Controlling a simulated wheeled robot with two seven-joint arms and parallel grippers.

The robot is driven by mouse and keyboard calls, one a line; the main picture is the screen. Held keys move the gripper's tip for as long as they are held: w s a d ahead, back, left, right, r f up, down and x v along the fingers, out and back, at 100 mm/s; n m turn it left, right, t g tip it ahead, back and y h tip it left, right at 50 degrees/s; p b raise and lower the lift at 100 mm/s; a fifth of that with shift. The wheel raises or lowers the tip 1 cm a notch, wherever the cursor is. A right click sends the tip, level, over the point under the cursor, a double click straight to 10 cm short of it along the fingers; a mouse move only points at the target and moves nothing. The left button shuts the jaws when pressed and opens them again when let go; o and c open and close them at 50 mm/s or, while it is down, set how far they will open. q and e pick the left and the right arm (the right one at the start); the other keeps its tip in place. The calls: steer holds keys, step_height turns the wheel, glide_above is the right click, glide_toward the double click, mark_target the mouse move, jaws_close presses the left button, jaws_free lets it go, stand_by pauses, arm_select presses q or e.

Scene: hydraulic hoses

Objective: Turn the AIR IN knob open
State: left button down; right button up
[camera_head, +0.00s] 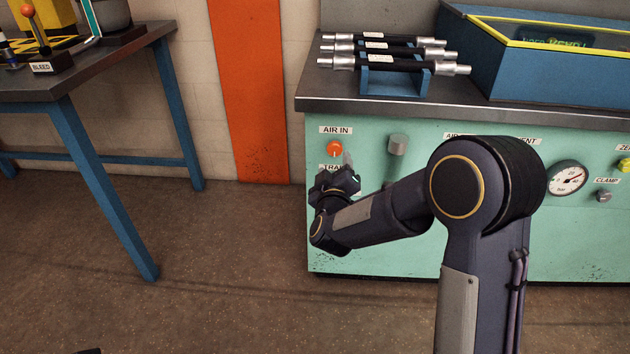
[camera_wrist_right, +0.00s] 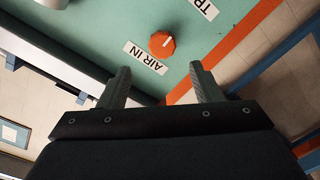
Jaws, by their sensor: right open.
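The AIR IN knob (camera_head: 335,148) is a small orange-red knob on the upper left of the green bench front, under its AIR IN label (camera_head: 336,130). It also shows in the right wrist view (camera_wrist_right: 162,45), with a light pointer mark on its face. My right gripper (camera_head: 346,161) is just below the knob in the head view, its fingers pointing up toward it. In the right wrist view the two fingers (camera_wrist_right: 160,80) are apart with nothing between them, and the knob lies beyond their tips.
A grey cylindrical knob (camera_head: 397,145) and a pressure gauge (camera_head: 567,177) are on the same panel. Hoses with metal ends lie on a blue rack (camera_head: 394,82) on the worktop (camera_head: 450,107). A blue-legged table (camera_head: 98,180) stands at left, with open floor between.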

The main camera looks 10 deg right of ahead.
mark_target(334, 150)
steer(key=x, duration=0.2)
steer(key=b+x, duration=0.1)
steer(key=x, duration=0.4)
steer(key=shift+w+f, duration=0.3)
steer(key=shift+w, duration=0.1)
steer(key=shift+c, duration=0.5)
steer(key=c, duration=0.9)
